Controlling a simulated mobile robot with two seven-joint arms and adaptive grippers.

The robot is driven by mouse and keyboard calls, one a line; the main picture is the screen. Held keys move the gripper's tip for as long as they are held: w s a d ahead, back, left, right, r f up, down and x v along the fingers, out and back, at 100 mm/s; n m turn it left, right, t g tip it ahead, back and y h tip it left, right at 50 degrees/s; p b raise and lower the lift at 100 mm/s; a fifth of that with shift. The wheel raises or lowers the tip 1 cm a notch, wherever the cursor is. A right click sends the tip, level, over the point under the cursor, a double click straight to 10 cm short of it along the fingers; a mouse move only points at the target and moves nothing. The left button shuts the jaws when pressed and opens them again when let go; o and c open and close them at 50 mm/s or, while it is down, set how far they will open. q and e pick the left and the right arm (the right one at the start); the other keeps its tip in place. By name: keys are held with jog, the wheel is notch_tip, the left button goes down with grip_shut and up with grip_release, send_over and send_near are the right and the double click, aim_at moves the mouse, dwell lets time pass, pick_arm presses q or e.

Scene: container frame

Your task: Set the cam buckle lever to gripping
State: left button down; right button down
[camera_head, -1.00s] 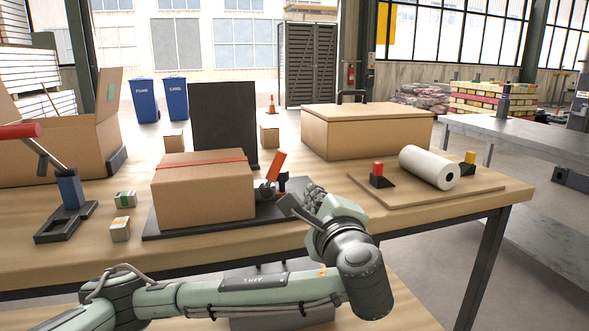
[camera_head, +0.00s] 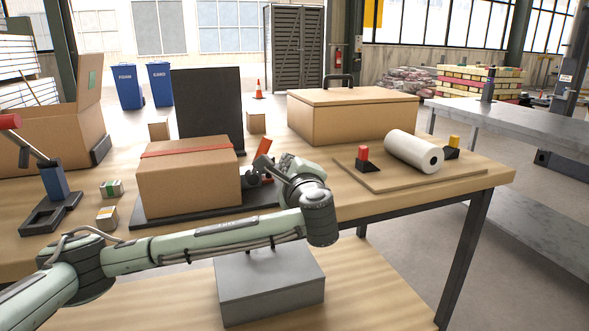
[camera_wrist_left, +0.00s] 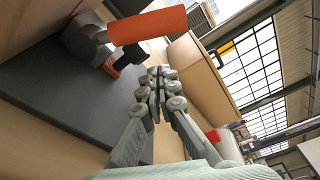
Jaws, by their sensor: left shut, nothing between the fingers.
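The cam buckle lever (camera_head: 263,149) is orange-red and stands up, tilted a little right, from the dark buckle (camera_head: 253,178) at the right side of a strapped cardboard box (camera_head: 190,185). A red strap (camera_head: 187,149) runs over the box. In the left wrist view the lever (camera_wrist_left: 150,24) is large at the top, above the fingertips. My left gripper (camera_head: 276,166) is shut and empty, close to the right of the lever; I cannot tell if it touches. The gripper (camera_wrist_left: 154,85) shows closed in the wrist view. The lever's lower part is partly hidden. My right gripper is not in view.
The box and buckle sit on a black base (camera_head: 170,219) with an upright black panel (camera_head: 209,106) behind. A toolbox-like carton (camera_head: 350,120) stands behind right. A board (camera_head: 400,176) with a white roll (camera_head: 414,150) lies to the right. A red-handled tool (camera_head: 50,180) stands left.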

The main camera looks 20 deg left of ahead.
pick_arm(q)
jog(key=shift+s+a+r, duration=0.7)
jog(key=shift+s+a, duration=0.1)
jog(key=shift+s, duration=0.2)
jog(key=shift+s+a+r, duration=0.1)
jog(key=shift+s+a, duration=0.15)
jog(key=shift+s, duration=0.05)
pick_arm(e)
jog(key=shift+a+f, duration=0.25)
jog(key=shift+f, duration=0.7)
pick_arm(q)
jog(key=shift+w, duration=0.1)
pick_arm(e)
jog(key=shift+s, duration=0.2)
